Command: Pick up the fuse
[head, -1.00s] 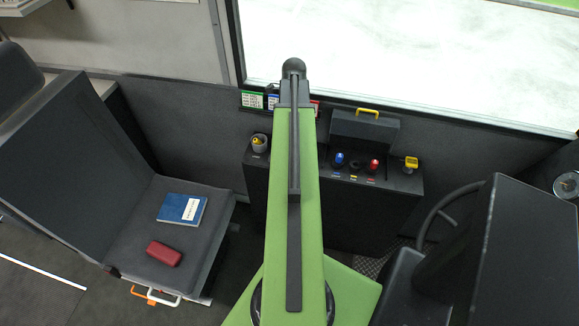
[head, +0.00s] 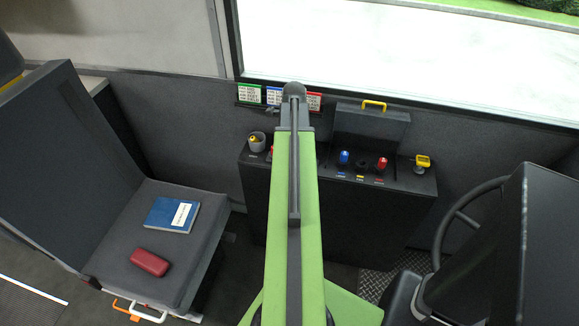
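No thing shows clearly as the fuse. A dark console (head: 345,215) below the window holds a blue knob-like piece (head: 344,157) and a red knob-like piece (head: 381,164), either of which might be a fuse; they are too small to tell. Another red piece (head: 270,152) shows partly at the left edge of my arm. My green arm reaches forward over the console, its dark end in front of the wall signs. My gripper's fingers do not show; the arm hides part of the console.
An open lid with a yellow handle (head: 374,103) stands at the console's back. A grey cup-like holder (head: 256,142) and a yellow-topped control (head: 422,162) sit at its ends. Left, a seat (head: 118,225) bears a blue book (head: 165,213) and red case (head: 150,262). Right is a steering wheel (head: 446,222).

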